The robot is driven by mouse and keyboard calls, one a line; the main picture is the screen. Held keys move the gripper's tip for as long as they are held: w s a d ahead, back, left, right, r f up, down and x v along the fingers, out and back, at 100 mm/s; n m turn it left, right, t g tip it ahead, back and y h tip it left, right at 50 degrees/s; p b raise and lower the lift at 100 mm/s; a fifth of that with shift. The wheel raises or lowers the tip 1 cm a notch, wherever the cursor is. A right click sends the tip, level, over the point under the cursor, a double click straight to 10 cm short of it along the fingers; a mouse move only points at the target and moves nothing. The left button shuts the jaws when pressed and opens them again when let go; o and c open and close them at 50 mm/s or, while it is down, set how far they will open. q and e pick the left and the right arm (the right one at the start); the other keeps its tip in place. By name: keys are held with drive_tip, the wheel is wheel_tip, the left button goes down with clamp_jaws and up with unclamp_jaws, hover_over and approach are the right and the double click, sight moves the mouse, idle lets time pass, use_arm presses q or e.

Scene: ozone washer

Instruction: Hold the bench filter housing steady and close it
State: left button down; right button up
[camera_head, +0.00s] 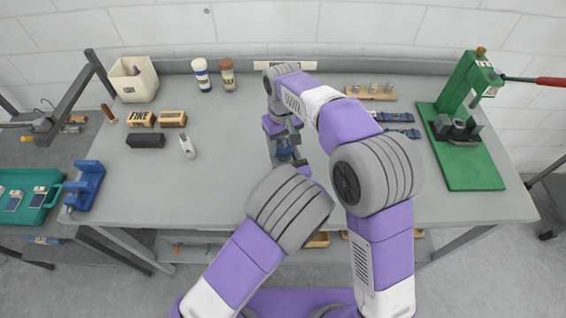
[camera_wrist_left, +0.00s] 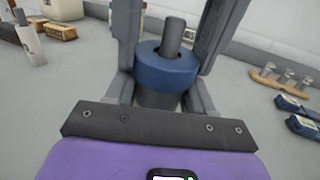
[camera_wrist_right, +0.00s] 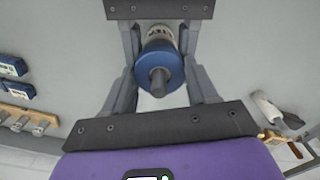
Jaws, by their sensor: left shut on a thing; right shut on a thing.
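The filter housing (camera_head: 284,154) stands on the grey bench in front of me, mostly hidden by my arms in the head view. Its blue collar (camera_wrist_left: 168,68) and a grey stem show between the fingers in the left wrist view. In the right wrist view the same blue collar (camera_wrist_right: 159,68) sits against a white labelled part. My left gripper (camera_wrist_left: 168,75) is shut on the housing from the near side. My right gripper (camera_wrist_right: 160,75) is shut on its collar end, close to the left one. How far the collar is seated cannot be told.
A green press (camera_head: 460,125) stands at the right. A wooden rack (camera_head: 371,92) with small jars lies behind. A white bin (camera_head: 133,79), two bottles and wooden blocks (camera_head: 141,119) are at the left. A blue vise (camera_head: 86,186) sits on the left edge.

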drive_tip(key=o, duration=1.2)
drive_tip(key=shift+c, duration=0.2)
drive_tip(key=shift+r, duration=2.3)
drive_tip(key=shift+c, duration=0.2)
drive_tip(key=shift+r+n, duration=1.7)
drive_tip(key=shift+r, duration=0.05)
drive_tip(key=shift+f, duration=0.1)
drive_tip(key=shift+f, duration=3.95)
